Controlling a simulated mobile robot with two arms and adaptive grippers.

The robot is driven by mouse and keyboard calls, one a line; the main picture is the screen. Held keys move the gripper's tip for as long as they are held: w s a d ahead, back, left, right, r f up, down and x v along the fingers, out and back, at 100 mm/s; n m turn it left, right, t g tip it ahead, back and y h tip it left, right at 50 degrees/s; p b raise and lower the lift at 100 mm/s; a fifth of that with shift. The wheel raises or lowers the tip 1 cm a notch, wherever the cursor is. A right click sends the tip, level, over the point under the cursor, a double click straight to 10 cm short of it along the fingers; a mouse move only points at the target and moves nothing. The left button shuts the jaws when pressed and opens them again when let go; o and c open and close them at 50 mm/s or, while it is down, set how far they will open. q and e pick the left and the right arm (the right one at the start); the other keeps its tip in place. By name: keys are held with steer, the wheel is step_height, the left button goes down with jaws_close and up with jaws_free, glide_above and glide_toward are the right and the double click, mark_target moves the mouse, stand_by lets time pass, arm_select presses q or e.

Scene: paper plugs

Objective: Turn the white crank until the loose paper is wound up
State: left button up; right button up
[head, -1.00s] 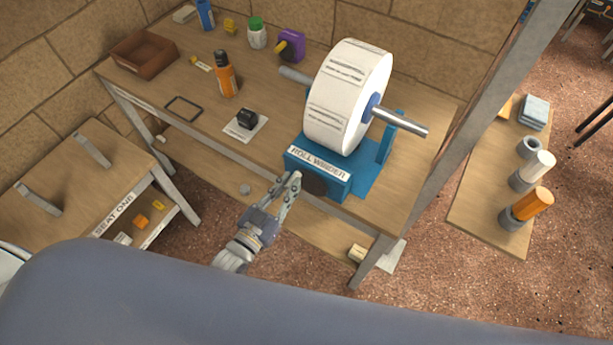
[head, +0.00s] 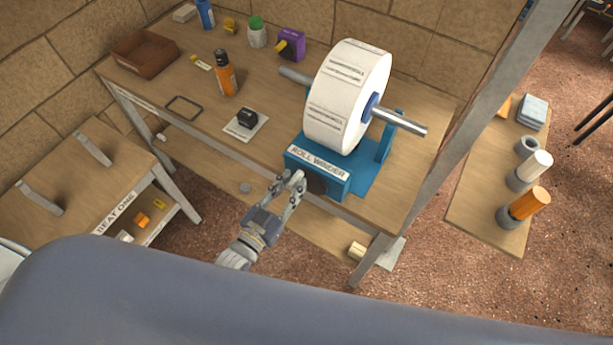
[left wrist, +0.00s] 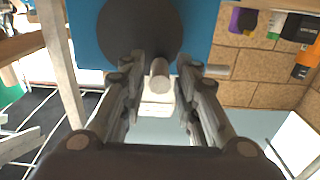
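The blue roll winder (head: 362,182) stands at the front edge of the workbench. It carries a big white paper roll (head: 338,95) with printed lines, on a metal rod. On its front is a dark disc (left wrist: 140,30). A pale round crank knob (left wrist: 160,78) sticks out towards the left wrist camera. My left gripper (head: 291,184) is in front of the winder. In the left wrist view its fingers (left wrist: 160,82) are apart, one on each side of the knob, with gaps showing. The rest of the crank is hidden. I cannot make out a loose paper end. My right gripper is not in view.
The bench (head: 195,85) also holds a brown tray (head: 145,54), an orange bottle (head: 224,75), a black stamp (head: 246,119) and a purple box (head: 291,45). A grey post (head: 480,120) rises to the right of the winder. A side shelf (head: 480,205) holds cylinders.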

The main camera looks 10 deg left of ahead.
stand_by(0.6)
arm_select(q)
steer(key=shift+p+v, duration=0.6)
steer(key=shift+v, duration=1.7)
steer(key=v, duration=0.4)
steer(key=shift+p, duration=0.4)
